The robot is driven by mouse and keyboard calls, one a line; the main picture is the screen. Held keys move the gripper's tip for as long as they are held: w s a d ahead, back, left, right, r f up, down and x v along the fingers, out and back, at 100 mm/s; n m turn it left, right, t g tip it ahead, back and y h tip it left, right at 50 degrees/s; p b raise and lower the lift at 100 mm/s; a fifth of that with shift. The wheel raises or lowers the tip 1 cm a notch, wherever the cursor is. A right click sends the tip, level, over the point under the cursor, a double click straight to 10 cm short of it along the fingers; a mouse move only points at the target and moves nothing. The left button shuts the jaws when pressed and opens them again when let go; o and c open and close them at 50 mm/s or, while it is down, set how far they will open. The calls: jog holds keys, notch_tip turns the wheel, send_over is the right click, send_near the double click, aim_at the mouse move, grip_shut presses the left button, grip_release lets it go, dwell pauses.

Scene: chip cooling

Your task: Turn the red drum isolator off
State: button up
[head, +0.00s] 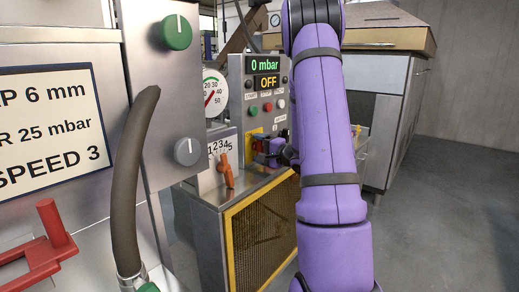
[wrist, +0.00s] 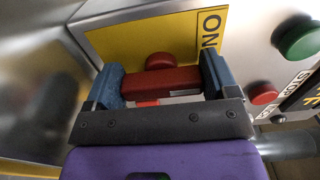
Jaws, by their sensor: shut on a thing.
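The red drum isolator handle (wrist: 160,82) is a red bar with a round red knob on a yellow plate (wrist: 140,38). It lies between the two blue finger pads of my gripper (wrist: 161,80) in the wrist view. My gripper is shut on the bar, one pad at each end. In the head view my gripper (head: 277,147) is at the front of the steel control panel, and the red isolator (head: 258,146) shows just left of it. The letters ON are on the yellow plate beside the right finger. The rest of the plate's lettering is hidden.
The panel display (head: 267,82) reads 0 mbar and OFF. Green (wrist: 298,40) and red (wrist: 263,94) buttons sit right of the gripper. An orange lever (head: 226,170) with a numbered scale is to the left. A brown hose (head: 134,180) stands in the foreground.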

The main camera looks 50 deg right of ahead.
jog(key=shift+f, duration=0.1)
dwell(0.3)
jog(key=o, duration=0.8)
jog(key=shift+s, duration=0.1)
jog(key=s, duration=1)
jog(key=shift+s+d, duration=0.35)
jog(key=shift+d, duration=0.05)
